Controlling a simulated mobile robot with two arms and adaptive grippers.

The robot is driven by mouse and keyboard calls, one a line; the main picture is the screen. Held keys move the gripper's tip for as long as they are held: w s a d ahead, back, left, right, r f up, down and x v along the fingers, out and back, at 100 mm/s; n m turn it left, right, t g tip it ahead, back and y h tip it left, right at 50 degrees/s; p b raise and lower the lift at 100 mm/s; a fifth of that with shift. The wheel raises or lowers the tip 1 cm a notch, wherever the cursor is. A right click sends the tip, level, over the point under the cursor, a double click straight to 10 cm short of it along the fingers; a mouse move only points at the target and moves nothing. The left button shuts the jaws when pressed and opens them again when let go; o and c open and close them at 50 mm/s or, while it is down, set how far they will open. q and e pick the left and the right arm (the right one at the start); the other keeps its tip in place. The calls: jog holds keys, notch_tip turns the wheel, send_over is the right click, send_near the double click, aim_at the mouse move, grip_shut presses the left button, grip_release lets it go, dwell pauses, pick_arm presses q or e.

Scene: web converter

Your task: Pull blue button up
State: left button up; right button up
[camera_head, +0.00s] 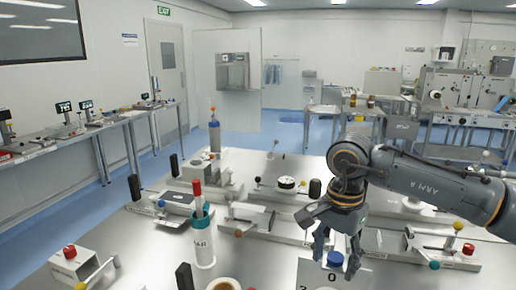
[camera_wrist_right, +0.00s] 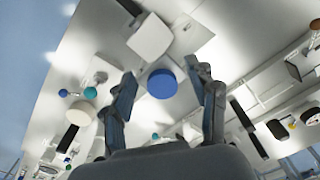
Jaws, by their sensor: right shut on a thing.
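The blue button (camera_head: 335,258) is a round blue cap near the bottom of the head view, by a pale plate marked "0" (camera_head: 366,277). In the right wrist view the button (camera_wrist_right: 162,83) shows as a blue disc between my fingers. My right gripper (camera_head: 336,254) comes down over the button with one finger on each side and is shut on it. Its fingers also show in the wrist view (camera_wrist_right: 166,78). The button's lower part is hidden in the head view. My left gripper is not in view.
A white container with a teal rim (camera_head: 203,240) stands to the left on the steel table. A red-button fixture (camera_head: 78,262) stands at lower left, and a fixture with a yellow knob (camera_head: 445,245) at the right.

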aim_at(332, 257)
jog(key=shift+w+a+r+p, duration=0.25)
jog(key=shift+w+r+p, duration=0.05)
jog(key=shift+d+r+p, duration=0.1)
jog(key=shift+r+p, duration=0.2)
jog(key=shift+r, duration=0.4)
jog(key=shift+c, duration=0.2)
dwell(0.3)
jog(key=o, duration=1.4)
jog(key=shift+s, duration=0.1)
jog(key=shift+o, duration=0.2)
jog(key=shift+f, duration=0.1)
jog(key=shift+r+p, duration=1.75)
jog(key=shift+r, duration=1.3)
jog(key=shift+f, duration=0.1)
